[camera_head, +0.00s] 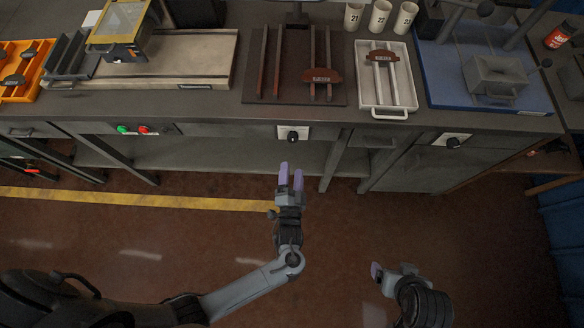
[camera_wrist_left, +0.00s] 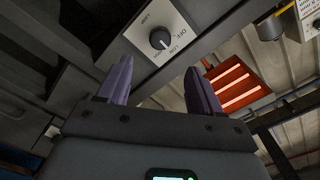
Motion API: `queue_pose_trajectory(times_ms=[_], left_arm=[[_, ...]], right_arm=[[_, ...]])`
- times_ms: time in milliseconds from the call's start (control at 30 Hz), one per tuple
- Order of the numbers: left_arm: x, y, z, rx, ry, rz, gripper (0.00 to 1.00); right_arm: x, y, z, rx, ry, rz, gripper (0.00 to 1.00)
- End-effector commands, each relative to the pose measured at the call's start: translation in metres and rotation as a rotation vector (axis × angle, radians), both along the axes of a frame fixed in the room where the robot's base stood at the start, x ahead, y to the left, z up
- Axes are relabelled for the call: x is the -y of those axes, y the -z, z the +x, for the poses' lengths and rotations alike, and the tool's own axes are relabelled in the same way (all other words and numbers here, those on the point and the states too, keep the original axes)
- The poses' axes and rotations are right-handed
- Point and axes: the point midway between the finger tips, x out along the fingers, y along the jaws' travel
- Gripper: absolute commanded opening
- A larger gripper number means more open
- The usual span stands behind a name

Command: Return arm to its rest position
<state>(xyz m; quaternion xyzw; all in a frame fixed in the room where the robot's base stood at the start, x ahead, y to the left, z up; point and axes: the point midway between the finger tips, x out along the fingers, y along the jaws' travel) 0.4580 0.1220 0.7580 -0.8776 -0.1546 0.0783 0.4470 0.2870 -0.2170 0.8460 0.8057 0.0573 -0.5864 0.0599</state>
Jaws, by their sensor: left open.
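My left gripper (camera_head: 291,179) is in front of the workbench, over the floor, with its two purple fingers pointing at the bench. The fingers are apart and nothing is between them. In the left wrist view the open fingers (camera_wrist_left: 160,85) show below a white panel with a dark knob (camera_wrist_left: 160,39). In the head view that knob (camera_head: 292,136) is on the bench front just ahead of the fingers, apart from them. My right gripper (camera_head: 377,271) is low at the right of centre, seen end-on; its finger gap is hidden.
The workbench edge (camera_head: 230,119) runs across the view. On it are a brown rack (camera_head: 254,92) with a brake shoe (camera_head: 322,75), a white tray (camera_head: 399,112) with another shoe (camera_head: 383,56), cups (camera_head: 379,17) and a blue mat (camera_head: 440,90). The floor (camera_head: 150,240) in front is clear.

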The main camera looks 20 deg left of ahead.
Motion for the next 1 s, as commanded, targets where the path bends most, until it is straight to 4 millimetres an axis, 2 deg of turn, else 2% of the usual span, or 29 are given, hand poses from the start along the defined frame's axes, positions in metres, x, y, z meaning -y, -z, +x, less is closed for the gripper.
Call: queue_pose_trajectory(times_ms=[267,433,533,600,667,800,900,1000], left_arm=[[0.0,0.001,-0.001,-0.003,0.0,0.0,0.66],[-0.006,0.018,-0.019,-0.041,-0.002,0.01,0.66],[-0.027,0.031,-0.039,-0.072,-0.027,0.025,0.66],[-0.052,0.028,-0.05,-0.071,-0.054,0.008,0.66],[-0.069,0.025,-0.054,-0.089,-0.064,-0.037,0.66],[-0.104,0.018,-0.055,-0.184,-0.063,-0.241,0.66],[-0.116,0.004,-0.055,-0.274,-0.033,-0.414,0.66],[-0.118,-0.016,-0.06,-0.384,0.003,-0.563,0.66]], right_arm=[[0.002,0.0,0.0,0.0,-0.005,-0.008,0.87],[0.002,0.0,0.0,0.0,-0.006,-0.009,0.87],[0.002,0.0,0.0,0.0,-0.006,-0.009,0.87],[0.002,0.0,0.0,0.0,-0.006,-0.009,0.87],[0.003,0.0,0.0,0.001,-0.005,-0.01,0.87],[0.002,0.0,0.0,0.001,-0.005,-0.007,0.87],[0.001,0.0,0.0,0.001,-0.004,-0.004,0.87],[0.001,0.0,0.0,0.0,-0.002,-0.003,0.87]])
